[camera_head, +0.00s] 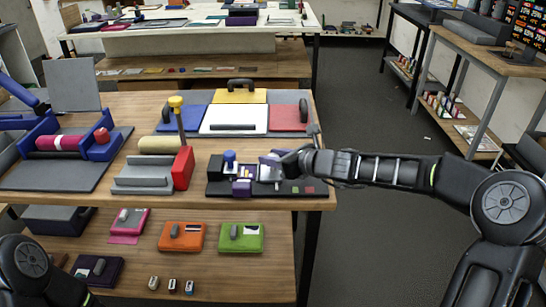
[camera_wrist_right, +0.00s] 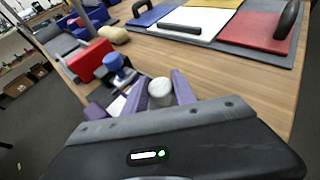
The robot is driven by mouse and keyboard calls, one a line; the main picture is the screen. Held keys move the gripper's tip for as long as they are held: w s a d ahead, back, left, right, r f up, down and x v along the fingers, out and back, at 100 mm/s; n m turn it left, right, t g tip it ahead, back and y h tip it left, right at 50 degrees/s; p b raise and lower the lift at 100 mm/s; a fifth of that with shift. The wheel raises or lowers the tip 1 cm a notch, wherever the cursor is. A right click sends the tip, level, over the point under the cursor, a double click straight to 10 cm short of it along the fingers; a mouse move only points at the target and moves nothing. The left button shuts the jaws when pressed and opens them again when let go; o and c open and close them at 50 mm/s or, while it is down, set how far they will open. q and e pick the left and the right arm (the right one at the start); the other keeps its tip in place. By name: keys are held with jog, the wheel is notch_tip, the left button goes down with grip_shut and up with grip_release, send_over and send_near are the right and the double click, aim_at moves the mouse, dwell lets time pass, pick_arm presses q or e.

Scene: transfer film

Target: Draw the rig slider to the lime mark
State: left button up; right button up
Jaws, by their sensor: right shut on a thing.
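The rig (camera_head: 225,189) has a long dark base at the front right of the near table. A blue knob (camera_head: 230,158) and a purple block (camera_head: 241,188) stand on its left part. My right gripper (camera_head: 270,163) is over the rig, left of both marks. In the right wrist view its purple fingers (camera_wrist_right: 158,92) are shut on the slider's pale grey round knob (camera_wrist_right: 160,91). The slider's lower part is largely hidden there. My left gripper is out of view.
Left of the rig are a red block (camera_head: 183,168) and a grey stand (camera_head: 144,180) with a tan roll. Behind it lies a panel set with blue, white, yellow and red plates (camera_head: 288,118). The table's right edge is close to the rig.

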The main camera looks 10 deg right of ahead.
grip_shut()
dwell(0.8)
